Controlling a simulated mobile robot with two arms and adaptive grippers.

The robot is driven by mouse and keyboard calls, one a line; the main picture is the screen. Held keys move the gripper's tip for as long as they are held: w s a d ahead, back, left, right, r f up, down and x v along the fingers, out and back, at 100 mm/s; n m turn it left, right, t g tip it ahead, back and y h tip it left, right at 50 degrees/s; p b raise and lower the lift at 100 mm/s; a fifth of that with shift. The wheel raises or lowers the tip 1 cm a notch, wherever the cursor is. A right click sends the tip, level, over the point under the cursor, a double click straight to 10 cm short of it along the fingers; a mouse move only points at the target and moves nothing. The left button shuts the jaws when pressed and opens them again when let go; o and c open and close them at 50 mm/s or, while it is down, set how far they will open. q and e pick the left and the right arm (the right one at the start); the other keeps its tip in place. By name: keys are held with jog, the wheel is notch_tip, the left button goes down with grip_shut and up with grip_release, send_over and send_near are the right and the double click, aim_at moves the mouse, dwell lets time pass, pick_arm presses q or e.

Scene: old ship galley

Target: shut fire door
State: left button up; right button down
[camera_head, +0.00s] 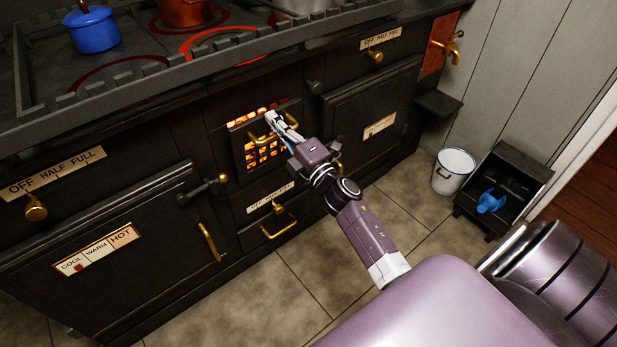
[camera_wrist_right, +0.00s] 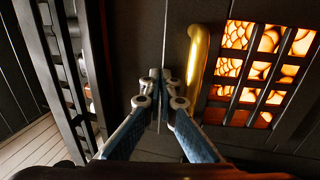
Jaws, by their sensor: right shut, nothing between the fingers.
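The fire door (camera_head: 238,150) is the small dark door in the middle of the black stove, with a glowing orange grate (camera_wrist_right: 268,62). In the head view a glowing strip also shows along its top; I cannot tell how wide any gap is. Its brass handle (camera_wrist_right: 199,65) shows clearly in the wrist view and lies partly behind my gripper in the head view. My right gripper (camera_head: 272,120) is shut and empty, its fingertips (camera_wrist_right: 160,76) close beside the handle and in front of the dark door panel. I cannot tell whether they touch. My left gripper is out of view.
The stove top carries a blue pot (camera_head: 93,30) and a copper pot (camera_head: 186,12) behind a raised rail. An oven door (camera_head: 130,250) with a brass handle is at left. A white bucket (camera_head: 453,172) and a black coal box (camera_head: 515,180) stand at right. Tiled floor is clear in front.

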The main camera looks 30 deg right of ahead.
jog(key=shift+x, duration=1.1)
jog(key=shift+w+r, duration=0.1)
jog(key=shift+w, duration=0.4)
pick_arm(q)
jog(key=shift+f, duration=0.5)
pick_arm(e)
jog(key=shift+r, duration=0.1)
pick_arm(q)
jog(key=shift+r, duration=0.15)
pick_arm(e)
jog(key=shift+r, duration=0.25)
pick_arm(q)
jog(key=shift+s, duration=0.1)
pick_arm(e)
jog(key=shift+f, duration=0.1)
